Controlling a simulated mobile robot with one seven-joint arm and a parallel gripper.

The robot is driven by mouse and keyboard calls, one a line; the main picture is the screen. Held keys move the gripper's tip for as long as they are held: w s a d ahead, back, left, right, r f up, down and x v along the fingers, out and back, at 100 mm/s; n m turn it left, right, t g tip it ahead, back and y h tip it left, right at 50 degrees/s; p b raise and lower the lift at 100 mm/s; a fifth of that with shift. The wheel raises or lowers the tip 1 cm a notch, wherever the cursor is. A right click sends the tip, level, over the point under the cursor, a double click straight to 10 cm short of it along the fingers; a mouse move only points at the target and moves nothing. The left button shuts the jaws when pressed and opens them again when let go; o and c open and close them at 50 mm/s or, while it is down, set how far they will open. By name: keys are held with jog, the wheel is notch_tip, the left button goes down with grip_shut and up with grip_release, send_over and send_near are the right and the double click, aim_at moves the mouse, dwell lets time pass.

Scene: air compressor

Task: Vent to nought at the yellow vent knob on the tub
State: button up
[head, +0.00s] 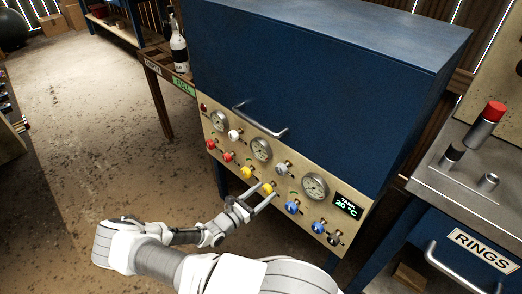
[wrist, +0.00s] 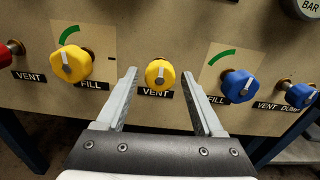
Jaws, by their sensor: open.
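The yellow vent knob (wrist: 160,73) is on the beige panel in the wrist view, above a VENT label (wrist: 155,93). Its white mark points up and slightly right. My gripper (wrist: 159,78) is open, with one finger on each side of this knob; I cannot tell whether either finger touches it. In the head view my gripper (head: 264,191) reaches the panel at the right one of two yellow knobs (head: 268,188). Several round gauges (head: 261,149) sit above the knobs; their needles are too small to read.
A yellow FILL knob (wrist: 71,66) is left of my gripper and a blue FILL knob (wrist: 239,86) is right of it. Red knobs (head: 228,157) are farther left. A TANK display (head: 346,205) reads 20 °C. A handle (head: 260,125) juts out above the gauges.

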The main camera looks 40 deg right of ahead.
jog(key=a, duration=0.6)
jog(key=shift+s, duration=0.2)
